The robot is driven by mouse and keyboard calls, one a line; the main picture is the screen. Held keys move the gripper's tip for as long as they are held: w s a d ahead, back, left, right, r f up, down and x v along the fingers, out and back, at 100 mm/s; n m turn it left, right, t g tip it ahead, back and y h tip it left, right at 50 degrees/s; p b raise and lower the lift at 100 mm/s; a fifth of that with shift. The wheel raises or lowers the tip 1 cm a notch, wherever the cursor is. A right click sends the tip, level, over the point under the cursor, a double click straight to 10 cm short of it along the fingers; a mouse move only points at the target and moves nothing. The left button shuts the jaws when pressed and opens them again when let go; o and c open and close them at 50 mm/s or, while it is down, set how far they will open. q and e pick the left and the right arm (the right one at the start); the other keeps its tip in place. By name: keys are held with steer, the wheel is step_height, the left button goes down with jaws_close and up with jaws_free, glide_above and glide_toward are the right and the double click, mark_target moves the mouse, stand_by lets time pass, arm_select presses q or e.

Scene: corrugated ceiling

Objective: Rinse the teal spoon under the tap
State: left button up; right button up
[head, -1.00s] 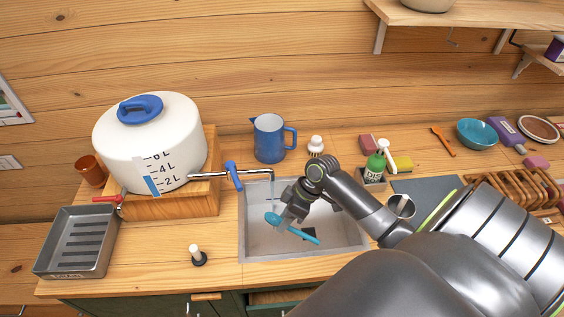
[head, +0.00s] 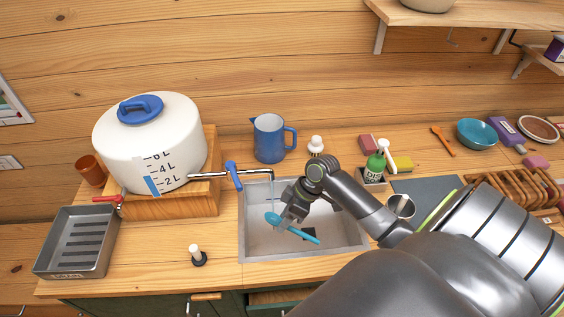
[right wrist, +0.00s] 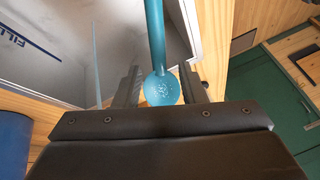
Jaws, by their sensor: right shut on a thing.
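The teal spoon (head: 306,236) is held over the sink, its bowl to the left and its handle sloping down to the right. My right gripper (head: 288,222) is shut on it. The right wrist view shows the spoon (right wrist: 157,40) between the fingers (right wrist: 160,90), with pale marks on its bowl. The tap (head: 232,174) has a blue handle, and a thin stream of water (head: 272,192) falls from its spout toward the bowl. In the right wrist view the stream (right wrist: 97,68) passes left of the spoon; whether it touches is unclear. My left gripper is out of view.
The metal sink (head: 256,245) surrounds the spoon. A white water tank (head: 125,155) stands on a wooden block to the left. A blue jug (head: 268,140), white-topped brush (head: 315,147) and green soap bottle (head: 375,166) stand behind. A grey tray (head: 98,255) lies at far left.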

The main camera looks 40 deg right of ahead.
steer(key=s+a+r, duration=0.2)
steer(key=s+r, duration=0.2)
steer(key=shift+s+a, duration=0.15)
steer(key=shift+a, duration=0.15)
stand_by(0.5)
